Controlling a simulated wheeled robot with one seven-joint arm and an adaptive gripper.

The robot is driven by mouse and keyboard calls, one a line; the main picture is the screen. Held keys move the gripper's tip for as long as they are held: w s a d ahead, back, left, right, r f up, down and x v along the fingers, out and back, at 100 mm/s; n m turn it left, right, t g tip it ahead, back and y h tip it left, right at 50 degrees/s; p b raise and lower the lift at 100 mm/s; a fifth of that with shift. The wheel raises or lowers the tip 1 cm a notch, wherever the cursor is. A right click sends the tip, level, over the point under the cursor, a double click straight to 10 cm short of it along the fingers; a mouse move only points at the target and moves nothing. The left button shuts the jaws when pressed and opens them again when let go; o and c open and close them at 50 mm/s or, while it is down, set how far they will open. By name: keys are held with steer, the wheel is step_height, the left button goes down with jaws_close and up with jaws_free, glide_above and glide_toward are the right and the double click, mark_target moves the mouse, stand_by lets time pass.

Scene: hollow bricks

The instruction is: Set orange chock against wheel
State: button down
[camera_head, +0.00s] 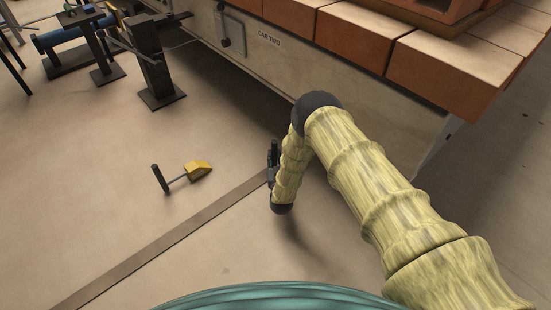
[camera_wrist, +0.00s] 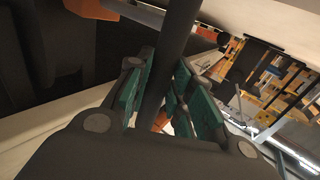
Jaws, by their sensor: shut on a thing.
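My gripper (camera_head: 272,165) is low beside the cart's near side, mostly hidden by my arm. In the wrist view its green-padded fingers (camera_wrist: 160,98) are shut on a dark handle (camera_wrist: 176,45). A small orange patch (camera_wrist: 160,120) shows between the fingers, and a larger orange piece (camera_wrist: 92,9) shows at the top; I cannot tell which is the orange chock. A yellow chock (camera_head: 198,169) with a black handle (camera_head: 160,178) lies on the floor, left of my gripper and apart from it. No wheel can be made out clearly; the space under the cart is dark.
The cart (camera_head: 300,65), marked CAR TWO, carries orange-brown bricks (camera_head: 350,38) and runs diagonally behind my arm. A dark metal stand (camera_head: 155,70) and a blue roller (camera_head: 72,38) stand at the upper left. A brown floor strip (camera_head: 160,240) crosses the open floor.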

steer(key=shift+w+d, duration=0.35)
steer(key=shift+d, duration=0.35)
steer(key=shift+w+d, duration=0.4)
steer(key=shift+d, duration=0.35)
steer(key=shift+w+d, duration=0.35)
steer(key=shift+d, duration=0.35)
steer(key=shift+d+f+b, duration=0.1)
steer(key=shift+f+b, duration=0.1)
steer(key=shift+b, duration=0.1)
stand_by(0.9)
steer(key=c, duration=0.6)
jaws_free()
steer(key=shift+s+f, duration=0.1)
steer(key=shift+r, duration=0.2)
steer(key=shift+r+p, duration=4.2)
steer(key=shift+r, duration=1.15)
